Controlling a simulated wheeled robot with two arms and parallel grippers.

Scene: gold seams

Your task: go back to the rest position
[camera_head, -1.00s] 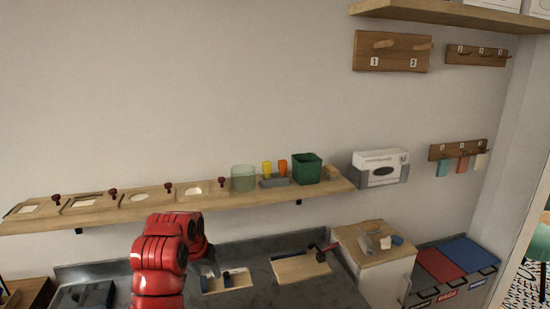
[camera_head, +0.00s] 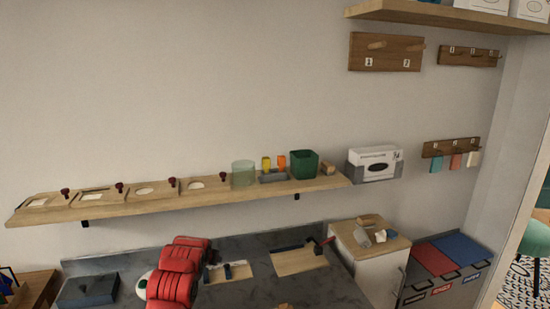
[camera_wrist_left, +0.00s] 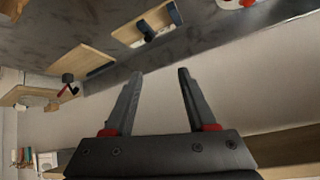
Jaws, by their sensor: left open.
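My left arm, red, comes up from the bottom of the head view, left of the middle, over the dark countertop (camera_head: 330,290). In the left wrist view my left gripper (camera_wrist_left: 160,75) is open, its two dark fingers apart with nothing between them. In the head view its fingers cannot be made out. My right gripper is in neither view.
A wall shelf (camera_head: 130,208) holds lidded openings, a glass cup (camera_head: 243,173) and a green bin (camera_head: 304,164). Wooden boards (camera_head: 298,260) with tools lie on the counter. A white cabinet (camera_head: 372,275) stands to the right, beside red and blue bins (camera_head: 462,248).

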